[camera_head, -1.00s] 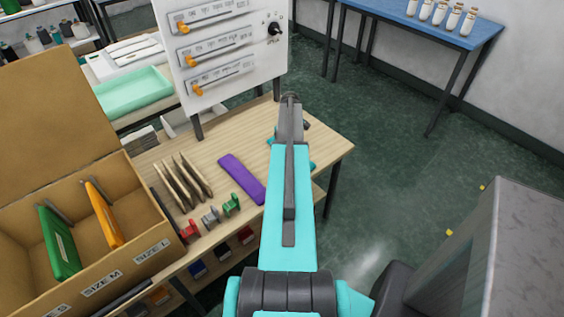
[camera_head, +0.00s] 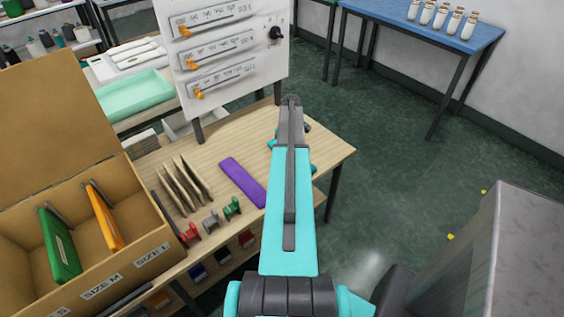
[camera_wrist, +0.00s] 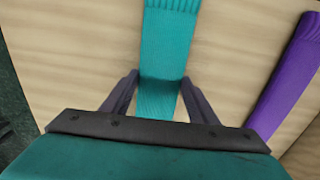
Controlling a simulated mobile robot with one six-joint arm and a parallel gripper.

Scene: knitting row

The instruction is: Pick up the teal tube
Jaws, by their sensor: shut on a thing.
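The teal tube (camera_wrist: 168,45) is a flat, ribbed knit strip that runs from the top edge of the wrist view down between my fingers. My gripper (camera_wrist: 160,82) is shut on it, with one dark finger at each side edge. The tube's near end is hidden behind the dark gripper body. The tube seems to lie at or close to the wooden table top; I cannot tell if there is a gap under it. In the head view my own arm covers the gripper and most of that spot.
A purple tube (camera_head: 242,182) lies left of my arm on the wooden table (camera_head: 335,155). Several tan cards (camera_head: 185,185) and small clips (camera_head: 211,219) are further left. An open cardboard box (camera_head: 140,225) holds green and orange pieces. A white slider panel (camera_head: 230,85) stands behind.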

